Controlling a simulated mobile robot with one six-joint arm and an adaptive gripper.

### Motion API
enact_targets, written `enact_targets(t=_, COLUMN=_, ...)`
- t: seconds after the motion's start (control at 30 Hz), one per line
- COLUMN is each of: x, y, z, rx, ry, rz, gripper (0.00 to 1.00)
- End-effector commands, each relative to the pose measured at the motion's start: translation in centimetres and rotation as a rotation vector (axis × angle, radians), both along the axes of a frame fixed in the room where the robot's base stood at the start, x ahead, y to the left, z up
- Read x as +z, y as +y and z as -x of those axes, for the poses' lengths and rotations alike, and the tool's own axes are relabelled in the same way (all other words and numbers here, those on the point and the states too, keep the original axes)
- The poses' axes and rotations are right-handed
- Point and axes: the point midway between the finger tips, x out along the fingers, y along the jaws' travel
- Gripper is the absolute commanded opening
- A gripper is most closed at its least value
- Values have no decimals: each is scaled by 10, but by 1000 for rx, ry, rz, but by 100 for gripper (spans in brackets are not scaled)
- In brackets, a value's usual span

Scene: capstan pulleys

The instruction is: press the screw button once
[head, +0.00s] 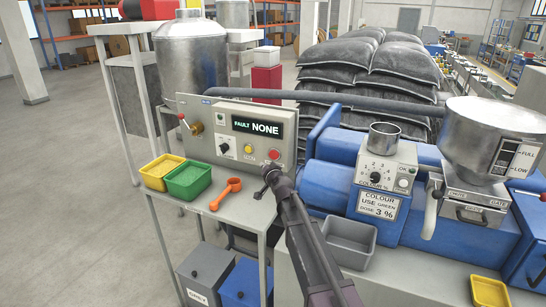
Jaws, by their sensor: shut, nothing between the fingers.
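A light grey control panel (222,158) stands on the bench at the left of the machine. Its display (257,128) reads "FAULT NONE". A yellow round button (248,148) and a red round button (274,154) sit below the display, with a black knob (224,148) to their left. The small labels are too blurred to read, so I cannot tell which one is the screw button. My gripper (266,180) is shut and empty, just below and in front of the red button. I cannot tell whether it touches the panel.
A yellow tray (161,166), a green tray (188,174) and an orange scoop (224,193) lie on the bench left of my gripper. An empty grey bin (348,241) is at its right. The blue machine (334,165) carries a dosing unit (386,180) and a metal hopper (483,135).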

Motion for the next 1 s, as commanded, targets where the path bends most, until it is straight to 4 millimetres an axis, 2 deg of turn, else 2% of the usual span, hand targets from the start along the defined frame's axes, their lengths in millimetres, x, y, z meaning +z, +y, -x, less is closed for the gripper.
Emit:
enact_targets(t=0.1, x=0, y=-4, z=-14, rx=0, ry=0, rz=0, gripper=0)
enact_targets(t=0.5, x=0, y=-18, z=-50, rx=-1, ry=0, rz=0, gripper=0)
enact_targets(t=0.7, x=0, y=-21, z=-59, rx=1, ry=1, rz=0, gripper=0)
enact_targets(t=1.0, x=0, y=-23, z=-60, rx=0, ry=1, rz=1, gripper=0)
